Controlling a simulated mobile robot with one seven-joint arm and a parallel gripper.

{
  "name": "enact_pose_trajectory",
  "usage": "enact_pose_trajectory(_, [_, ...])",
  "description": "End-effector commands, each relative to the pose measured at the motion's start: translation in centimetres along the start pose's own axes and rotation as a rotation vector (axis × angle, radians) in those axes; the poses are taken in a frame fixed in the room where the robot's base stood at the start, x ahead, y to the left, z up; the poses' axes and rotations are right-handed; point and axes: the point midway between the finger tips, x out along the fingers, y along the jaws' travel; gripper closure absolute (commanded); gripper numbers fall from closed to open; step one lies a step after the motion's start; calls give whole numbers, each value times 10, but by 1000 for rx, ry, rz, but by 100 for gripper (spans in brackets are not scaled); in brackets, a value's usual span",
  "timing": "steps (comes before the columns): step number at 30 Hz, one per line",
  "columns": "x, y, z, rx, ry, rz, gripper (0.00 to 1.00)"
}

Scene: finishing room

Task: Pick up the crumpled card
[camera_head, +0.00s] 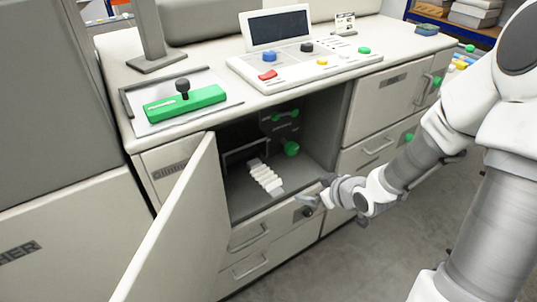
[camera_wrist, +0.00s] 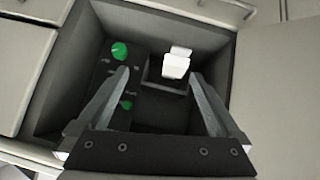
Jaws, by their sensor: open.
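The crumpled card (camera_head: 264,177) is white and folded in zigzags. It lies inside the open dark compartment of the cabinet (camera_head: 236,208). In the wrist view the card (camera_wrist: 175,66) shows as a small white block, ahead of my fingers and nearer the right one. My gripper (camera_head: 307,201) is at the front of the compartment opening, to the right of the card and apart from it. In the wrist view my gripper (camera_wrist: 160,74) is open, its fingers spread with nothing between them.
The cabinet door (camera_head: 180,230) stands open on the left of the compartment. Green knobs (camera_head: 291,148) are on the compartment's inner wall, also in the wrist view (camera_wrist: 120,51). Above is a worktop with a control panel (camera_head: 305,63) and a green clamp-like tool (camera_head: 185,104).

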Motion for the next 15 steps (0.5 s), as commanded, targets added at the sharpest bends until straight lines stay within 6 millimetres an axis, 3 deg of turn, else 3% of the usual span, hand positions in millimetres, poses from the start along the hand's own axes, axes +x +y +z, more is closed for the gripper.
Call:
enact_pose_trajectory(1, [14, -9, 9, 22, 50, -31, 0])
enact_pose_trajectory(4, [28, -21, 8, 52, 163, -76, 0])
enact_pose_trajectory(15, [42, -37, -7, 119, 374, -127, 0])
